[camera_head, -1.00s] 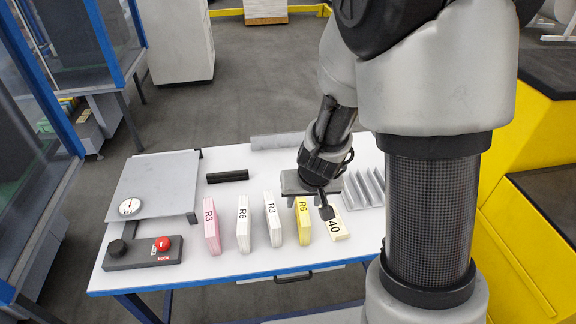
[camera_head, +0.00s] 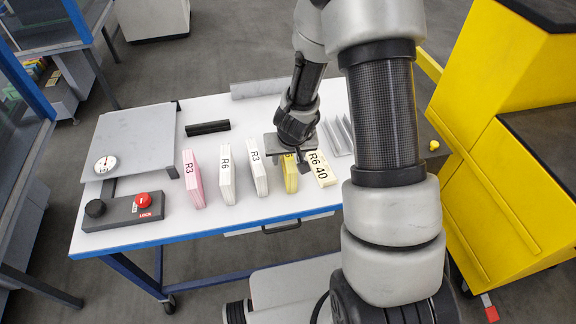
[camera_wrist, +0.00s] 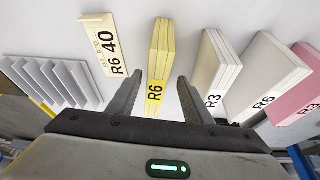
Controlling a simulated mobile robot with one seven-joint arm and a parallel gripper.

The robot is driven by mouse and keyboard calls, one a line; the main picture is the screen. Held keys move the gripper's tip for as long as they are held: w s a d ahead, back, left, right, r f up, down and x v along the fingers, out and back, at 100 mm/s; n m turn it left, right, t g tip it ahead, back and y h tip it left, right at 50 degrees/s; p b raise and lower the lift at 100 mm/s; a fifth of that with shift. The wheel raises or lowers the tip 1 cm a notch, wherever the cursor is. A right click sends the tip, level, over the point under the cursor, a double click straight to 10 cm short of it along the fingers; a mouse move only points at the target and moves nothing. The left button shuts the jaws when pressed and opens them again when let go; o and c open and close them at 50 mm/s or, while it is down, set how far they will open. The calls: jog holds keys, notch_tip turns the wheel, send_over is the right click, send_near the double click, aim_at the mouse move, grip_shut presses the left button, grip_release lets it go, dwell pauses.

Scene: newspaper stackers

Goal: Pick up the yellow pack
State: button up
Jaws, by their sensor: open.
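The yellow pack (camera_head: 290,173) stands upright on the white table, partly hidden by my gripper in the head view. In the wrist view the yellow pack (camera_wrist: 160,62), marked R6, lies between the lines of my two fingers. My gripper (camera_wrist: 158,88) is open and empty, with one finger on each side of the pack's near end. In the head view my gripper (camera_head: 293,152) is just above the pack; I cannot tell whether a finger touches it.
Left of it stand a white R3 pack (camera_head: 258,168), a white R6 pack (camera_head: 227,175) and a pink R3 pack (camera_head: 193,180). A cream R6 40 card (camera_head: 321,170) lies close on the right. A ridged grey rack (camera_head: 338,136) and a scale (camera_head: 132,140) are also on the table.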

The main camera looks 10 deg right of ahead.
jog(key=x, duration=0.5)
jog(key=shift+d+b, duration=0.25)
jog(key=shift+b, duration=0.1)
jog(key=shift+c, duration=0.4)
grip_shut()
